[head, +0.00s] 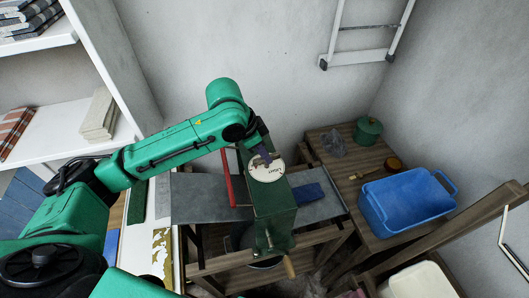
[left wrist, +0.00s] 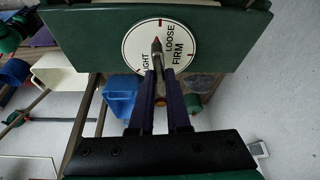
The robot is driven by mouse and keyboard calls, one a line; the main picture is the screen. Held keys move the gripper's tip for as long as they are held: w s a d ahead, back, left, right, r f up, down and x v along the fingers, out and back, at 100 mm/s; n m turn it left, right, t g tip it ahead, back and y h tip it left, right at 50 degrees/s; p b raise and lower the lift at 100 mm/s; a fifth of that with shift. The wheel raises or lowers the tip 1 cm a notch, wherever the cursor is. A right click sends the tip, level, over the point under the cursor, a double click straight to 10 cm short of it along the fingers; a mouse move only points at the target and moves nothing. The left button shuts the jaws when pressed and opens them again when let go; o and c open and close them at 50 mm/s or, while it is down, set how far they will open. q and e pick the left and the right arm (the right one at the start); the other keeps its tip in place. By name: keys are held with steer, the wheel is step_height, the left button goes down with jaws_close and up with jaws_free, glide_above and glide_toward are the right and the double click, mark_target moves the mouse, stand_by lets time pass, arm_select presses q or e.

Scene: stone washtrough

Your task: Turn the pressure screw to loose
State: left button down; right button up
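The pressure screw (left wrist: 157,46) is a small pointer knob with a reddish tip at the middle of a white round dial (left wrist: 133,48). The dial carries the words LIGHT, LOOSE and FIRM and sits on a green box-like machine; it also shows in the head view (head: 267,174). The knob's tip points up in the left wrist view, close to the top red mark and left of the word LOOSE. My left gripper (left wrist: 160,72) has its purple fingers close together, one on each side of the knob, and looks shut on it. My right gripper is out of view.
The green machine (head: 273,210) stands on a grey board (head: 200,198) over a wooden frame. A red bar (head: 227,178) and a blue cloth (head: 308,193) lie beside it. A blue tub (head: 410,200) and a green lidded pot (head: 368,130) stand at right. Shelves fill the left.

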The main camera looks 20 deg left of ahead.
arm_select(q)
steer(key=shift+m+g, duration=0.3)
steer(key=shift+m, duration=0.5)
steer(key=c, duration=0.9)
jaws_free()
steer(key=b+v, duration=0.2)
steer(key=v, duration=1.2)
steer(key=shift+s+a+r+b, duration=0.1)
steer(key=shift+a+r+b, duration=0.15)
steer(key=shift+b, duration=0.1)
steer(key=shift+f, duration=0.1)
